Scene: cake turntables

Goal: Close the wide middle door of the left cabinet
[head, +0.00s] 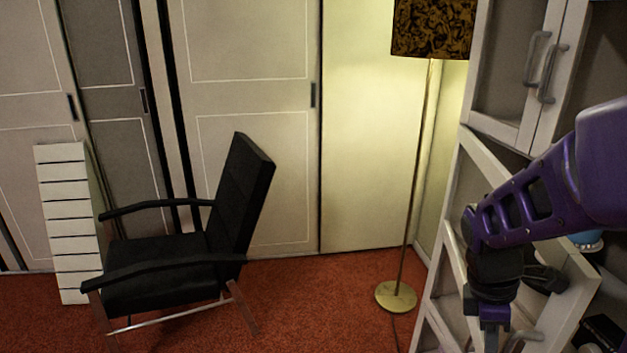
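A white cabinet (487,119) stands at the right, cut off by the picture's edge. Its wide middle door (483,150) is a pale framed panel below the upper pair of doors. It stands open, swung out from the cabinet at a slant. My gripper (490,325) points down close to the door, near the handle. I cannot tell whether it touches the door or whether its fingers are apart.
Shut upper doors with grey handles (538,60) sit above. A blue item (588,239) and dark items (600,335) show behind the door. A floor lamp (397,296) stands left of the cabinet, and a black armchair (165,265) farther left. Red carpet between them is clear.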

